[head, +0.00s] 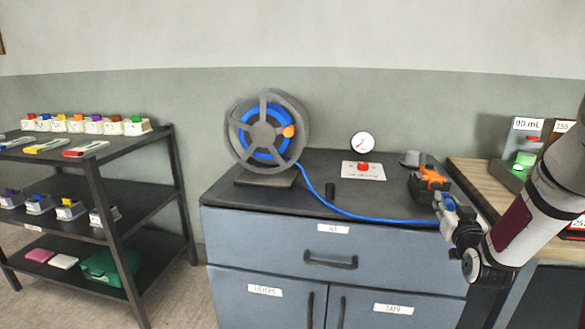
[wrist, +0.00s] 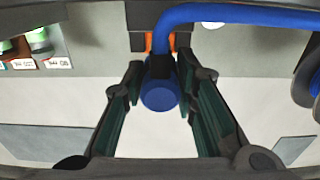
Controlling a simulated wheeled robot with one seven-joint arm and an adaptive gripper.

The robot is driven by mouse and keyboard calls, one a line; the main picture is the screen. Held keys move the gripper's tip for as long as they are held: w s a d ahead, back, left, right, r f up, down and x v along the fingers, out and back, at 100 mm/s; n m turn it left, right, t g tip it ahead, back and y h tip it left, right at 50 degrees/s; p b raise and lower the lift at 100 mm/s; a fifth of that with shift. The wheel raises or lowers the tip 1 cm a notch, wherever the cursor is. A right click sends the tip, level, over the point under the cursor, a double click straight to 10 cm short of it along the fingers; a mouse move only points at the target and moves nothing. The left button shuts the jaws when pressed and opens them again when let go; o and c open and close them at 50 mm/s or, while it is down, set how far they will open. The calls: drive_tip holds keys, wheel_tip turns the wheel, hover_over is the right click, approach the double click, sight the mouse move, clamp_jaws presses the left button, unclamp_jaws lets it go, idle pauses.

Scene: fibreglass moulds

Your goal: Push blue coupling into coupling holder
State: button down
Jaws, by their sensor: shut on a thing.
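The blue coupling (wrist: 158,97) is on the end of a blue hose (head: 372,217) that runs from the reel along the cabinet top. My gripper (head: 447,203) is shut on the coupling at the right end of the cabinet top. In the wrist view my gripper (wrist: 161,68) has its fingertips on either side of the coupling's dark collar. The coupling holder (head: 430,183), dark with an orange part, stands just behind my gripper. Its orange part (wrist: 153,42) shows partly behind the coupling in the wrist view. I cannot tell whether coupling and holder touch.
The hose reel (head: 266,131) stands at the left of the cabinet top (head: 235,200). A wooden table (head: 470,176) stands close on the right.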

drive_tip(key=s+a+r+n+y+p, duration=0.1)
drive_tip(key=s+a+r+y+p, duration=0.1)
drive_tip(key=a+r+p, duration=0.6)
drive_tip(key=s+a+r+n+y+p, duration=0.2)
drive_tip(key=a+r+p, duration=0.6)
drive_tip(key=a, duration=1)
drive_tip(key=shift+a+r+t+y+p, duration=0.15)
drive_tip(key=shift+a+t+y+p, duration=0.15)
drive_tip(key=shift+y+p, duration=0.25)
